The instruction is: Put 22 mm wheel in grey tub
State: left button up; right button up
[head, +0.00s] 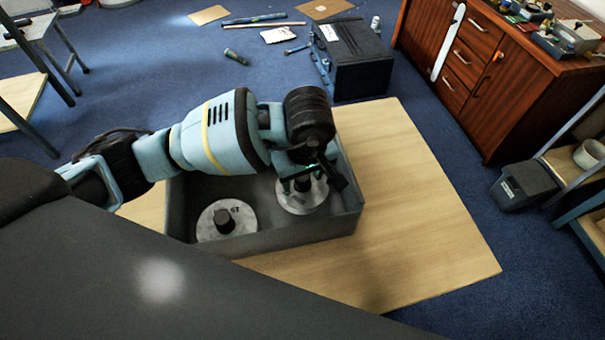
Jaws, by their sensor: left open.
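The grey tub (300,237) stands on a light wooden table top. Two pale round wheels with dark upright knobs lie inside it. The left wheel (208,229) has a small dark marking that I cannot read surely. The right wheel (294,207) lies near the tub's right end, partly hidden by my left gripper. I cannot tell which one is the 22 mm wheel. My left gripper (312,181) is open, pointing down over the right wheel, with its fingers close about the knob. I cannot tell whether they touch it. My right gripper is not in view.
The wooden table top (420,220) is bare to the right of the tub. A black case (360,75) and several tools lie on the blue floor beyond. A reddish wooden cabinet (490,70) stands at the back right. A small dark bin (524,185) is on the right.

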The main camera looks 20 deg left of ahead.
aim_at(305, 182)
pick_arm(q)
notch_tip(305, 182, up, 12)
jog(key=s+d, duration=0.1)
jog(key=shift+p, duration=0.35)
jog(key=shift+s, duration=0.1)
dwell(0.4)
